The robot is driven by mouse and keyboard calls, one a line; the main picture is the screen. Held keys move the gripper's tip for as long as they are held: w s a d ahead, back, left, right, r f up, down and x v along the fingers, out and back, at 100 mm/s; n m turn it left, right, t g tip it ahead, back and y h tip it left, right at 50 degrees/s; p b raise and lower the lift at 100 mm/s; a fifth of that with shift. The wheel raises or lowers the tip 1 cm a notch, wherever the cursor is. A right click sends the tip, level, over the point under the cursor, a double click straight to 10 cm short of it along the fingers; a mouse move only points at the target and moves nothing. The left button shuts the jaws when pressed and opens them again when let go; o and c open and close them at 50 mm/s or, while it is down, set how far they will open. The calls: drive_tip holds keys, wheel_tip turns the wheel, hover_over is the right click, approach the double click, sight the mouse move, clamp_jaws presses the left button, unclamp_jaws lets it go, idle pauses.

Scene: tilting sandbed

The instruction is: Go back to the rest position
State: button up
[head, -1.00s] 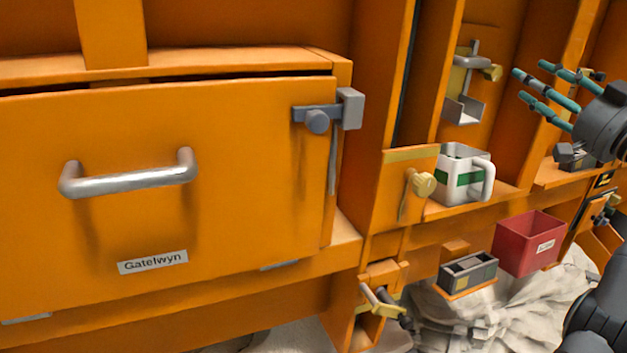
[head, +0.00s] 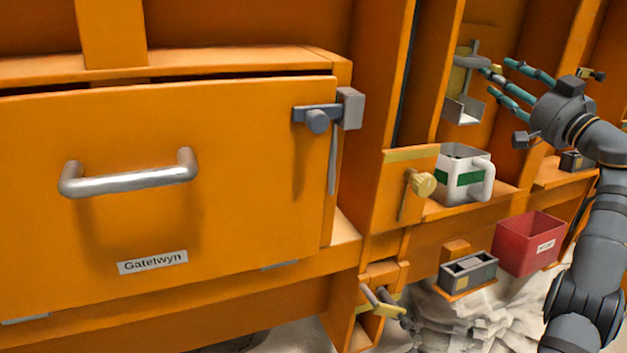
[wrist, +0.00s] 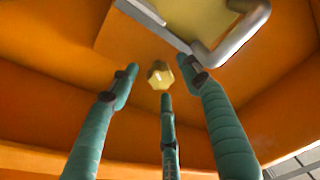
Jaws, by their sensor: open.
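My gripper (head: 503,80) is at the upper right of the head view, its teal fingers spread open and pointing left. One fingertip overlaps the knob in the head view. In the wrist view, my three fingers (wrist: 160,85) are spread with nothing between them. The yellow knob (wrist: 160,75) shows beyond the fingertips, with the grey bent bracket (wrist: 215,52) above it; I cannot tell whether any finger touches them.
A white mug with a green band (head: 463,178) stands on the ledge below my gripper. A red box (head: 529,244) and a grey slotted block (head: 468,272) sit lower. The orange Gatelwyn door (head: 230,215) with a metal handle fills the left. Orange dividers flank the bay.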

drive_tip(key=shift+x, duration=0.95)
drive_tip(key=m+h, duration=0.1)
drive_tip(key=m, duration=0.3)
drive_tip(key=shift+a, duration=0.1)
drive_tip(key=m, duration=0.2)
drive_tip(key=m+h+p, duration=0.1)
drive_tip(key=m, duration=0.1)
drive_tip(key=shift+r, duration=0.25)
drive_tip(key=m+p, duration=0.2)
drive_tip(key=m, duration=0.1)
drive_tip(key=shift+h, duration=0.4)
drive_tip(key=shift+f+m+p, duration=0.1)
drive_tip(key=shift+m+p, duration=0.4)
drive_tip(key=shift+m, duration=0.2)
drive_tip(key=shift+f, duration=0.1)
